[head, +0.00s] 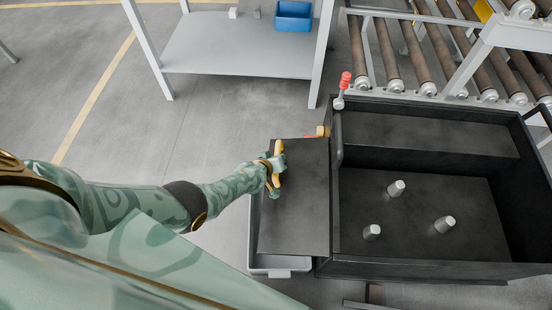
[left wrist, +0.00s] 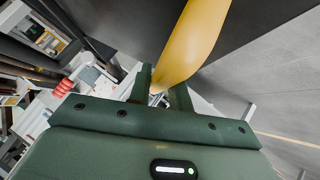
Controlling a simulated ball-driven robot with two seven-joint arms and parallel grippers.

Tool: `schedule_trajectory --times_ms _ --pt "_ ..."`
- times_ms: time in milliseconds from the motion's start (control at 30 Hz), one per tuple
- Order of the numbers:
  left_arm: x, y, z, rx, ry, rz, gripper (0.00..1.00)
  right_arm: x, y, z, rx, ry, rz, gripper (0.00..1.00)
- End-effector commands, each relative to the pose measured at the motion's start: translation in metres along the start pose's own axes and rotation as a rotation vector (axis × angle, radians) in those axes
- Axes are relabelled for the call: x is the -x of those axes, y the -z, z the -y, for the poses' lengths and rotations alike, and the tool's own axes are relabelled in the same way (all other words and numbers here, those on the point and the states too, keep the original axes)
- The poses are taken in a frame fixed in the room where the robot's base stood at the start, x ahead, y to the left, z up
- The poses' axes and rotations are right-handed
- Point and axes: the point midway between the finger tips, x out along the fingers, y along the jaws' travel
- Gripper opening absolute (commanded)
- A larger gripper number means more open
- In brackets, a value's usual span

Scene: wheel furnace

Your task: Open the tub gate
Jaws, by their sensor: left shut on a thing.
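The black tub (head: 430,270) stands at the right of the head view, its inside open to view. A flat dark panel, seemingly the tub gate (head: 300,205), extends from the tub's left side; its exact tilt is hard to tell. A yellow handle (head: 279,165) is at the panel's left edge. My left gripper (head: 274,173) is shut on this handle. In the left wrist view, the yellow handle (left wrist: 192,45) runs between the two green fingers. My right gripper is in neither view.
Several short metal cylinders, one of them a grey cylinder (head: 372,232), stand in the tub. A red-topped lever (head: 345,80) rises at its back left corner. A grey bin (head: 280,270) sits partly under the panel. A roller conveyor (head: 425,50) and a shelf table (head: 235,50) stand behind.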

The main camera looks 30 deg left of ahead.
Motion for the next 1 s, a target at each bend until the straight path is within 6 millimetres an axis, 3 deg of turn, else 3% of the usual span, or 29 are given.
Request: schedule_trajectory --times_ms 100,133,200,567,667,1000 --pt "0.0 0.002 -0.005 0.004 -0.008 -0.005 0.0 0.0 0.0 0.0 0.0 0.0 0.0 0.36" --pt "-0.001 0.002 -0.005 0.004 -0.008 -0.004 0.28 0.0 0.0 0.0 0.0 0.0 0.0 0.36" --pt "-0.001 0.002 -0.005 0.004 -0.007 -0.004 0.41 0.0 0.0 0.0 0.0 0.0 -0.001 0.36" --pt "0.007 0.003 -0.004 0.001 -0.005 -0.003 0.41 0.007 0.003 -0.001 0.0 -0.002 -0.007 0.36" --pt "0.023 0.006 -0.006 0.001 -0.006 -0.005 0.41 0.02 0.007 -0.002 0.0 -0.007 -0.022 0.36" --pt "0.112 0.009 -0.009 0.003 -0.008 -0.007 0.41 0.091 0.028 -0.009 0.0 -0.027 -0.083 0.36"
